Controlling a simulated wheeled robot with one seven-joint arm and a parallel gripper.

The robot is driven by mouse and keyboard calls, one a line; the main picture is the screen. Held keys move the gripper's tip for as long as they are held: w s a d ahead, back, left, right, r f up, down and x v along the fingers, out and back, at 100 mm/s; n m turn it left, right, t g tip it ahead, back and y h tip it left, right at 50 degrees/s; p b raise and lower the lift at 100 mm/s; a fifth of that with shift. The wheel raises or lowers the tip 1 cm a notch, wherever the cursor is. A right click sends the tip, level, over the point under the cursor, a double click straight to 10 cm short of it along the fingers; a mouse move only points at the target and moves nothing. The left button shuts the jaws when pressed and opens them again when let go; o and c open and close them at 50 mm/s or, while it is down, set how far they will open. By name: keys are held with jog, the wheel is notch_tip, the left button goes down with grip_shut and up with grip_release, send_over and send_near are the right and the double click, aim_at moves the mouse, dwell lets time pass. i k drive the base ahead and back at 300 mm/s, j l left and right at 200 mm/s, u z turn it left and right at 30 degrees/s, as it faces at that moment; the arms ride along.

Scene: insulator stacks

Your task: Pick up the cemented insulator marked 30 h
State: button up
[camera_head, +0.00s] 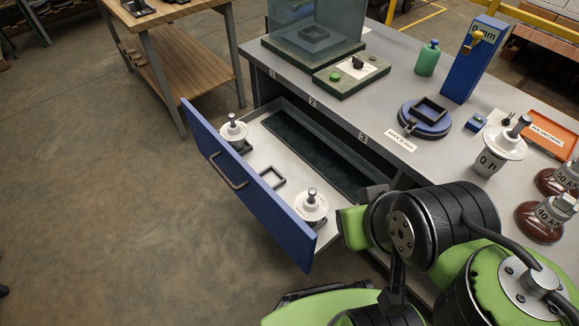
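Two white disc insulators with grey metal pins stand in the open drawer. One insulator (234,131) is at its far end, in a dark square holder. The other insulator (311,208) is at its near end. I cannot read a 30 h mark on either. A third white insulator (491,156) on the bench top reads 0 h. The drawer (215,157) has a blue front with a dark handle. My green and black arm fills the lower right, close to the drawer's near end. I cannot make out my gripper's fingers in this view.
An empty square holder (272,178) sits between the drawer's insulators. The bench (440,173) carries a blue round stand (425,121), a blue gauge post (478,60), a green bottle (427,60), an orange tray (553,130) and brown insulators (540,222). Floor left of the drawer is clear.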

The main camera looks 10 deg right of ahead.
aim_at(234, 131)
jog(key=j+u, duration=0.1)
jog(key=j, duration=1.25)
jog(key=i+j+u, duration=0.15)
jog(key=i+j, duration=0.5)
jog(key=i+l, duration=0.2)
jog(key=i+l+u, duration=0.1)
jog(key=i, duration=0.35)
jog(key=l, duration=0.1)
